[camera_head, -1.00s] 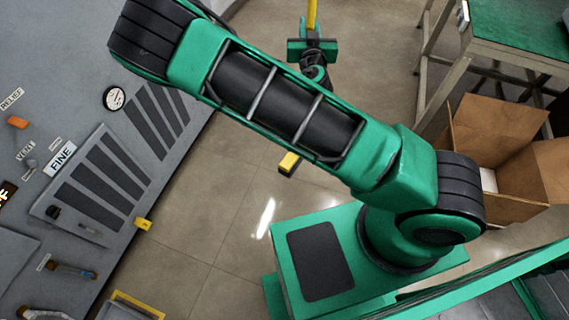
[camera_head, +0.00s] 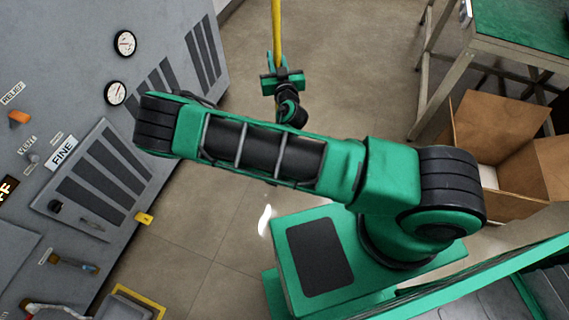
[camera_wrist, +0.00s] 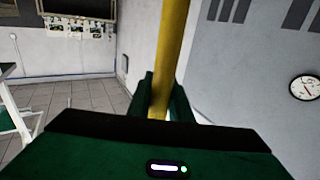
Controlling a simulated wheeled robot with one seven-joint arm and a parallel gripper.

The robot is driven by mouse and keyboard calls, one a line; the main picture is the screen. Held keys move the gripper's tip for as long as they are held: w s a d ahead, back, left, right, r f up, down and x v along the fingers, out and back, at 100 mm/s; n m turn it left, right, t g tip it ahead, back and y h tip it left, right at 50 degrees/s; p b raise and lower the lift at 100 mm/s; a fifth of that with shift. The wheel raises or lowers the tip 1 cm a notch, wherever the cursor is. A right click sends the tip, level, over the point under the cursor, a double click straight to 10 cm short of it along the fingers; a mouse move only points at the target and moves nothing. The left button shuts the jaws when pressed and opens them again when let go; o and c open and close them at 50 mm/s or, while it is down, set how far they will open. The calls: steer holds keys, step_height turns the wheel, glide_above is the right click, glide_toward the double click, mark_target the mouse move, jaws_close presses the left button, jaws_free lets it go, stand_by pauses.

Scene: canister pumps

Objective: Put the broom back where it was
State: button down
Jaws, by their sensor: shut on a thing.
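The broom shows as a yellow handle (camera_head: 276,28) rising out of the top of the head view. My gripper (camera_head: 278,66) is shut around this handle, beyond my arm. In the wrist view the yellow handle (camera_wrist: 172,50) stands nearly upright between the green fingers (camera_wrist: 160,105) of my gripper. The broom's brush end is not clearly visible in either view.
A grey machine cabinet (camera_head: 100,130) with gauges and a FINE label fills the left. An open cardboard box (camera_head: 497,130) and a green-topped table (camera_head: 515,35) stand at the right. Tiled floor (camera_head: 350,60) between them is clear.

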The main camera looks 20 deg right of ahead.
steer(key=w+d+f, duration=0.6)
steer(key=w+f, duration=0.2)
steer(key=f, duration=0.5)
steer(key=shift+w+y, duration=0.3)
steer(key=shift+w, duration=0.1)
steer(key=c, duration=1.6)
jaws_free()
steer(key=shift+d+f, duration=0.1)
steer(key=shift+s, duration=0.1)
steer(key=s, duration=1.2)
steer(key=shift+a, duration=0.3)
steer(key=shift+w, duration=0.1)
